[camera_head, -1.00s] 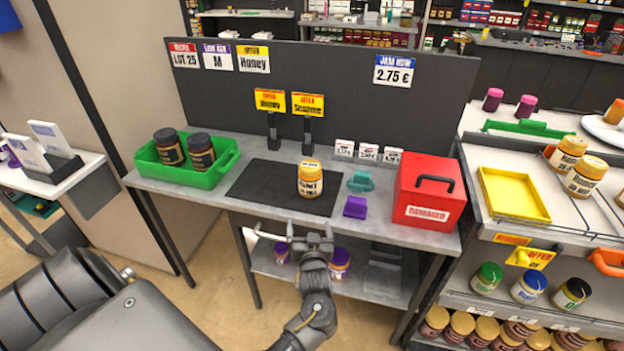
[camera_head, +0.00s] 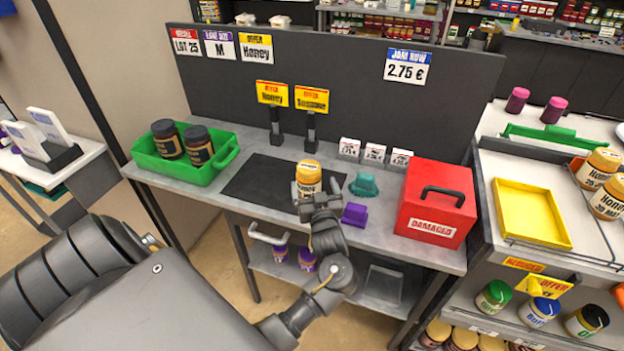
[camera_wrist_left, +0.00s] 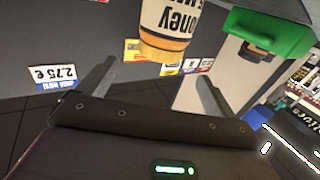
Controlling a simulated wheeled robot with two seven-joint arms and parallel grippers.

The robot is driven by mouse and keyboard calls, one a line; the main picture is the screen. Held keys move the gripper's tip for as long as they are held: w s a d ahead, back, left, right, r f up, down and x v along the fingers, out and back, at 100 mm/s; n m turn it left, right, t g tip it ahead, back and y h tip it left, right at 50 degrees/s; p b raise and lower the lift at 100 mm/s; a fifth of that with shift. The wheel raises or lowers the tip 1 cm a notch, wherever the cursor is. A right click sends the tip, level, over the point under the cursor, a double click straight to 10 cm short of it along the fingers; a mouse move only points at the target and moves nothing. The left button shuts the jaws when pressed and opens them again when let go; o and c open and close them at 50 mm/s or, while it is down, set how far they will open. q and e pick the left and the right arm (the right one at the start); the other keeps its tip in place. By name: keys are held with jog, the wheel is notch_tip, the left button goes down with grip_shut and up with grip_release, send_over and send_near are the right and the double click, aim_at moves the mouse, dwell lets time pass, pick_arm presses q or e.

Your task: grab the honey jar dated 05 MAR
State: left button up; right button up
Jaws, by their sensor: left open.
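A honey jar (camera_head: 308,176) with a yellow lid and white label stands upright on the black mat (camera_head: 252,184) on the counter. Its date cannot be read. My left gripper (camera_head: 313,195) is open at the front of this jar and hides its lower part in the head view. In the left wrist view the jar (camera_wrist_left: 168,32) shows beyond and between the spread fingers of the gripper (camera_wrist_left: 158,68). Two more honey jars stand on the right shelf, one behind (camera_head: 596,168) and one in front (camera_head: 608,200); their dates are only partly legible. My right gripper is out of view.
A green crate (camera_head: 222,160) with two dark jars stands left of the mat. Sign stands (camera_head: 311,128) rise behind it. A teal holder (camera_head: 364,184), a purple holder (camera_head: 354,214) and a red box (camera_head: 436,200) are to the right. A yellow tray (camera_head: 530,212) lies on the right shelf.

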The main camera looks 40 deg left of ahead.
aim_at(310, 175)
pick_arm(q)
jog(key=x, duration=0.4)
jog(key=shift+s+a+f, duration=0.1)
jog(key=shift+a, duration=0.1)
jog(key=shift+w+p, duration=0.25)
jog(key=shift+p, duration=0.15)
jog(key=x, duration=0.1)
jog(key=p+x, duration=0.1)
jog(key=x, duration=0.3)
jog(key=shift+f, duration=0.25)
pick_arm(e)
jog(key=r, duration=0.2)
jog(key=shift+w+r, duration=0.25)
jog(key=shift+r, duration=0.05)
pick_arm(q)
jog(key=shift+c, duration=0.2)
jog(key=c, duration=1.6)
